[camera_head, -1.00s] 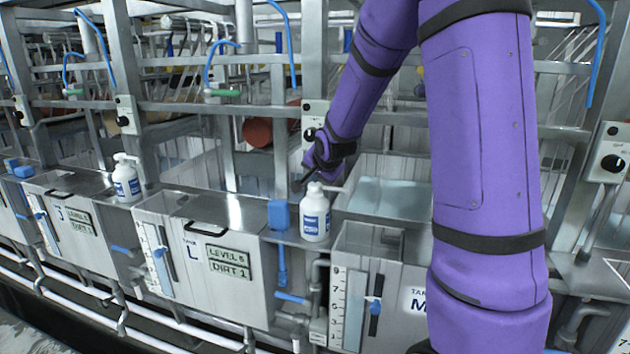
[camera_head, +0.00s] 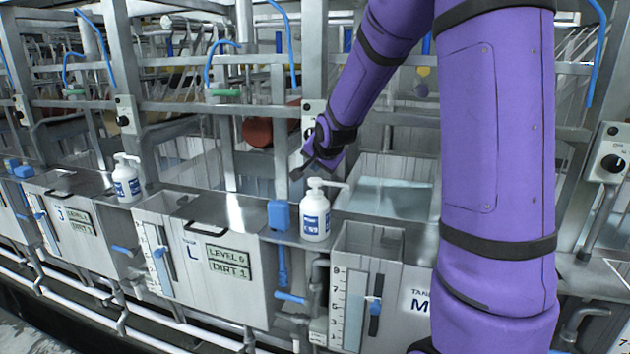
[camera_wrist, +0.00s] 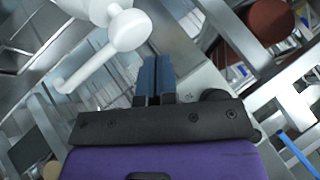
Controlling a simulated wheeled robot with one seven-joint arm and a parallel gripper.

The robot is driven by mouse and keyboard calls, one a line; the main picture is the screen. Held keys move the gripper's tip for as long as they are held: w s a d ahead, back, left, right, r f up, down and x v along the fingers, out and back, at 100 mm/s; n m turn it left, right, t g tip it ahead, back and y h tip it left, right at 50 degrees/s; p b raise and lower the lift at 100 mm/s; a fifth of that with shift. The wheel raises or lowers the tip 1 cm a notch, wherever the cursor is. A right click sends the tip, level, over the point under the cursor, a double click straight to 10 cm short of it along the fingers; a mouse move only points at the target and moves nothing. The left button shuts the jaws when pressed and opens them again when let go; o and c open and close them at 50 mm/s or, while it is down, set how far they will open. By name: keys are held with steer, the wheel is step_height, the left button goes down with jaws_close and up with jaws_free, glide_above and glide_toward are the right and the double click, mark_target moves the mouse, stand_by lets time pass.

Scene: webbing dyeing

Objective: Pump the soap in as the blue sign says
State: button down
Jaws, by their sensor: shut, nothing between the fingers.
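A white soap pump bottle (camera_head: 315,219) with a blue label stands upright on the ledge between tank L (camera_head: 208,262) and tank M (camera_head: 372,285). Its spout points right, over the tank M side. My gripper (camera_head: 300,173) is shut and empty, just above and left of the pump head. In the wrist view, my gripper's blue fingertips (camera_wrist: 155,75) are together, and the white pump head (camera_wrist: 129,30) is beside them, seemingly apart. Tank L carries a level and dirt sign (camera_head: 229,262); its level figure is hard to read. I cannot pick out a blue sign for certain.
A second white pump bottle (camera_head: 126,180) stands further left. A blue block (camera_head: 278,214) sits on the ledge left of the near bottle. Metal uprights and rails rise behind, with a dark red roller (camera_head: 257,132). My purple arm hides part of the right side.

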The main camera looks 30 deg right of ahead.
mark_target(317, 179)
steer(key=shift+r, duration=2.35)
steer(key=shift+s+a+r, duration=0.1)
steer(key=s+a+r+n+g+y, duration=0.1)
steer(key=s+a+r+n, duration=0.2)
steer(key=s+a, duration=0.35)
steer(key=s+a+r+n+g, duration=0.1)
steer(key=s+a+r+n, duration=0.25)
steer(key=s, duration=0.65)
steer(key=s+a+f+n, duration=0.1)
steer(key=s+a+n, duration=0.1)
steer(key=s, duration=0.6)
steer(key=s+a+f+n+g+y, duration=0.1)
steer(key=s+a+n, duration=0.2)
steer(key=s, duration=0.6)
steer(key=shift+s+a+n+g+y, duration=0.2)
steer(key=shift+a+n+g+y, duration=0.1)
steer(key=shift+n, duration=0.05)
